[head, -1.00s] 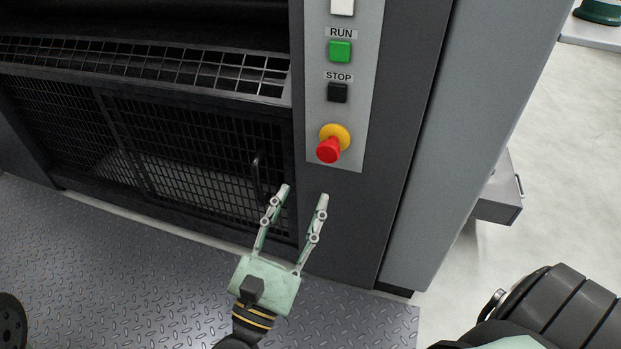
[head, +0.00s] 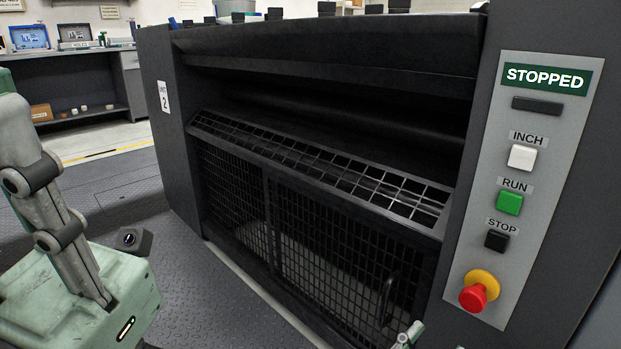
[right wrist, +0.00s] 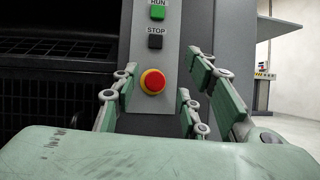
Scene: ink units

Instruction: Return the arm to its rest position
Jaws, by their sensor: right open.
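My right gripper (right wrist: 158,72) is open and empty in the right wrist view, its fingers apart on either side of the red emergency stop button (right wrist: 152,81) as seen from there. The button also shows in the head view, red on a yellow base (head: 479,291). In the head view only a fingertip of my right gripper (head: 408,336) shows at the bottom edge, below the button and to its left. My left gripper (head: 50,230) is large and close at the left edge of the head view, with a green body and grey finger links. Its fingertips are cut off.
The dark press unit (head: 330,50) fills the middle, with a mesh guard (head: 330,260) and handle. Its control panel (head: 535,140) reads STOPPED and carries white INCH, green RUN and black STOP buttons. Tread-plate floor (head: 215,300) lies in front. A bench (head: 80,65) stands behind left.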

